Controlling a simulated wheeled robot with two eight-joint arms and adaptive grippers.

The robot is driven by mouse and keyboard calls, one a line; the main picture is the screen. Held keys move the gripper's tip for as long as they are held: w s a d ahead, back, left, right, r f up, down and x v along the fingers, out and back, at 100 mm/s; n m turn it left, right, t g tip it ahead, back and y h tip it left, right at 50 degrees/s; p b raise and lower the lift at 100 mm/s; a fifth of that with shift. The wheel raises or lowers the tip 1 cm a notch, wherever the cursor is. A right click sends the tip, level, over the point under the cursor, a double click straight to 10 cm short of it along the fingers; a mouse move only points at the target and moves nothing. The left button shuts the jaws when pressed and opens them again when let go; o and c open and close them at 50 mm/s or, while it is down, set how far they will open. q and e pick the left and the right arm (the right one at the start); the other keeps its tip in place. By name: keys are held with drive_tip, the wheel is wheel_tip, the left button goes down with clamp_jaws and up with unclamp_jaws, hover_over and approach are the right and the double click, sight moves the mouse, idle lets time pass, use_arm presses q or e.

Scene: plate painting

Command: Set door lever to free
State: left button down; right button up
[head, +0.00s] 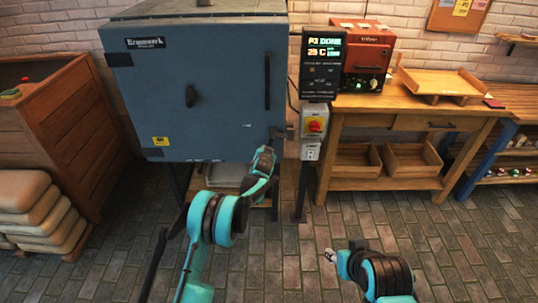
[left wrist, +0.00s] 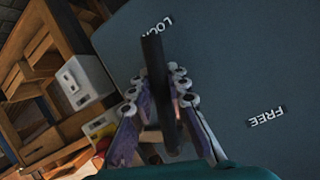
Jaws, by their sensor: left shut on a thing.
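The blue-grey kiln (head: 210,90) stands at the back with its door closed. My left gripper (head: 278,134) is at the lower right edge of the door. In the left wrist view my left gripper (left wrist: 160,100) has its fingers on both sides of a dark bar-shaped door lever (left wrist: 153,60), shut on it. The lever's far end lies by the LOCK label (left wrist: 157,31). The FREE label (left wrist: 267,117) is off to the right, away from the lever. In the head view the gripper hides the lever. My right gripper (head: 330,255) hangs low over the floor, apart from everything.
A control panel (head: 322,62) and a switch box with a red knob (head: 315,125) stand just right of my left gripper. A wooden workbench (head: 410,122) with a red device (head: 362,58) is further right. The brick floor (head: 450,240) in front is clear.

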use_arm(q)
drive_tip(key=a+m+y, duration=0.1)
drive_tip(key=a+r+m+y, duration=0.1)
drive_tip(key=m, duration=0.1)
drive_tip(key=shift+w+a+r, duration=0.1)
drive_tip(key=shift+a+r, duration=0.15)
drive_tip(key=shift+r, duration=0.05)
drive_tip(key=a+r+m+y, duration=0.1)
drive_tip(key=r+m+y, duration=0.1)
drive_tip(key=m, duration=0.1)
drive_tip(key=shift+a+r+t+y, duration=0.2)
drive_tip(key=shift+a+t+y, duration=0.1)
drive_tip(key=shift+a+y, duration=0.1)
drive_tip(key=shift+a+r+m+t+y, duration=0.15)
drive_tip(key=shift+r+m+t+y, duration=0.25)
drive_tip(key=shift+r+m, duration=0.45)
drive_tip(key=shift+a+r+m+t+y, duration=0.2)
drive_tip(key=shift+r+m+y, duration=0.45)
drive_tip(key=shift+m, duration=0.3)
drive_tip(key=shift+r, duration=0.1)
drive_tip(key=c, duration=1.4)
unclamp_jaws()
drive_tip(key=shift+c, duration=0.2)
drive_tip(key=shift+d, duration=0.1)
drive_tip(key=v, duration=1.2)
